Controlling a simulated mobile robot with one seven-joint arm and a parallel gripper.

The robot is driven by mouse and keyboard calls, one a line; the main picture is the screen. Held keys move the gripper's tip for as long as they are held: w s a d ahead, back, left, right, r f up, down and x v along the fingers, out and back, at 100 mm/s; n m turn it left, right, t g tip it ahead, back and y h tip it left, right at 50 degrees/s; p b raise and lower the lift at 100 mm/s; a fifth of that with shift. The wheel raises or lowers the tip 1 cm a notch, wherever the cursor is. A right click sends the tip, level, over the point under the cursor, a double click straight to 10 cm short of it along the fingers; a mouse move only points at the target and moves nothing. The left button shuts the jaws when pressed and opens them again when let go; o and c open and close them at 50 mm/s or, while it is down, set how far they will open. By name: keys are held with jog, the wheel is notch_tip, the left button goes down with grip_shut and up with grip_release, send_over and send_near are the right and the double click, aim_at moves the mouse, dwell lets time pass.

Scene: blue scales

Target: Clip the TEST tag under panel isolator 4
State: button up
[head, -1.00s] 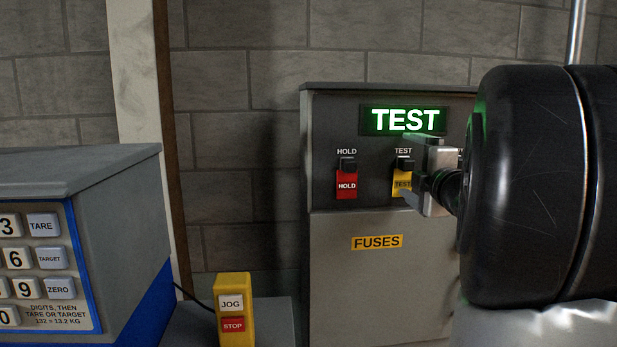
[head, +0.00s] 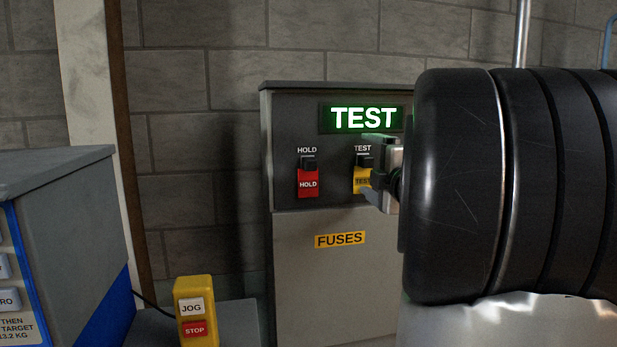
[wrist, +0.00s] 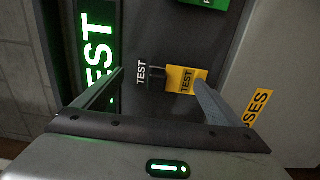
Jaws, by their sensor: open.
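A yellow TEST tag (head: 361,181) hangs under the black clip (head: 364,161) below the TEST label on the grey panel. In the wrist view the tag (wrist: 186,80) shows between my two fingers, beside the black clip (wrist: 156,76), closer to the right finger. My gripper (head: 378,166) is open at the panel front, its fingers spread on either side of the clip and tag. The right finger passes close to the tag's edge; I cannot tell whether they touch. I see no number 4 on the panel.
A lit green TEST sign (head: 362,117) is above the clips. A red HOLD tag (head: 308,184) hangs to the left. A green tag (wrist: 205,4) is cut off in the wrist view. A yellow JOG/STOP box (head: 195,311) and a blue-grey scale unit (head: 75,215) stand left.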

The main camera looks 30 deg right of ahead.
jog(key=shift+f, duration=0.6)
jog(key=shift+w+b, duration=0.1)
jog(key=shift+b, duration=0.3)
jog(key=shift+r, duration=0.25)
jog(key=c, duration=2.4)
jog(key=shift+f, duration=0.4)
jog(key=shift+r, duration=0.15)
jog(key=shift+s+a, duration=0.1)
jog(key=shift+s, duration=0.15)
